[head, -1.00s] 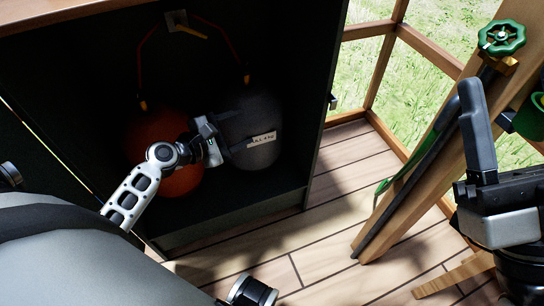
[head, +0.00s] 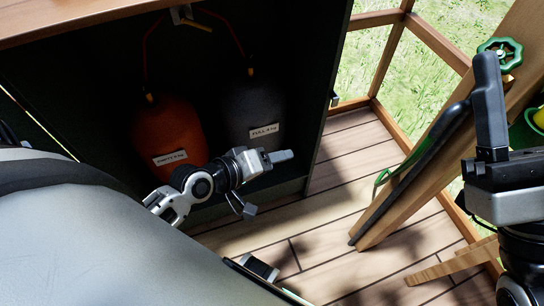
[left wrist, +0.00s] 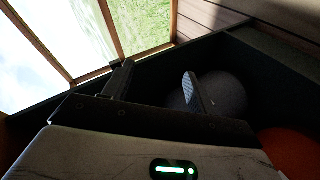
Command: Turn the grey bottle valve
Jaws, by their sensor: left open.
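The grey bottle (head: 252,105) stands upright in the dark cabinet, right of the orange bottle (head: 172,125). A small brass fitting (head: 250,72) sits on the grey bottle's top, joined to a red hose. My left gripper (head: 268,182) is open and empty, low in front of the bottles, its fingers pointing right and well below the fitting. In the left wrist view, the open fingers (left wrist: 157,82) show the grey bottle (left wrist: 222,92) partly behind one finger; its top is not clear there. My right gripper (head: 488,105) is at the right edge; its opening is unclear.
A yellow lever (head: 197,26) sits where the red hoses meet at the cabinet's top. The cabinet's side wall (head: 318,120) bounds the right. A leaning wooden post (head: 420,185) with a green tap wheel (head: 500,50) stands further right. The plank floor (head: 345,190) between is clear.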

